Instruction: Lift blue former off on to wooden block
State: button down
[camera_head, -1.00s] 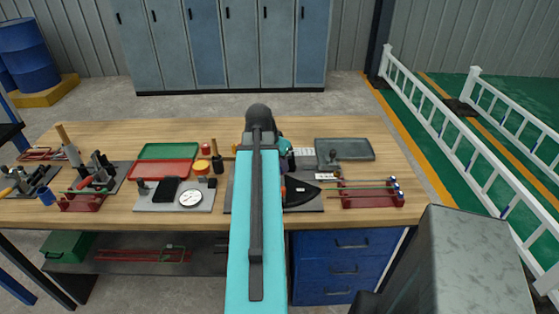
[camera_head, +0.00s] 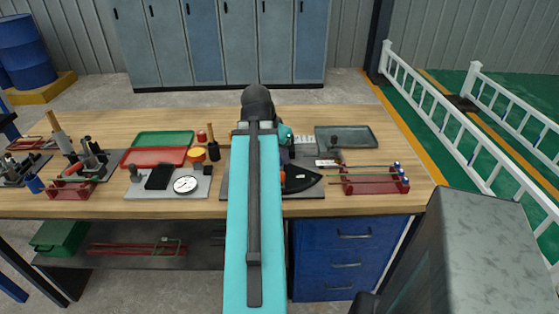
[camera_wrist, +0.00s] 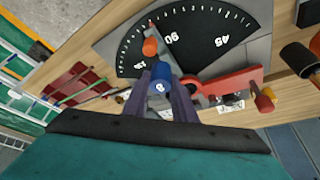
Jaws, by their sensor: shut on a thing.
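The blue former (camera_wrist: 160,85) is a short blue cylinder with a pale mark on its top, in the wrist view. My gripper (camera_wrist: 162,92) has its two dark purple fingers on either side of it and is shut on it. Beneath and behind it is a bending plate with a black angle dial (camera_wrist: 190,38) marked 45 and 90, and a red lever (camera_wrist: 225,92). I cannot tell whether the former touches the plate. In the head view my arm hides the gripper and former. I cannot make out the wooden block for certain in either view.
An orange peg (camera_wrist: 150,47) stands close to the former. The dial also shows in the head view (camera_head: 302,180). A red rack (camera_head: 372,182) with rods lies to its right, a grey tray (camera_head: 346,138) behind. Red (camera_head: 155,157) and green (camera_head: 163,138) trays lie left.

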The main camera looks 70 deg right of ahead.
jog(key=shift+s+a+f+b, duration=0.25)
jog(key=shift+a+b, duration=0.35)
jog(key=shift+b, duration=1.1)
jog(key=shift+s+a+r+b, duration=0.25)
jog(key=shift+a+b, duration=0.35)
jog(key=shift+b, duration=0.2)
jog(key=shift+s+a+r+b, duration=0.2)
jog(key=shift+a+b, duration=0.35)
jog(key=shift+b, duration=0.2)
jog(key=shift+w, duration=0.15)
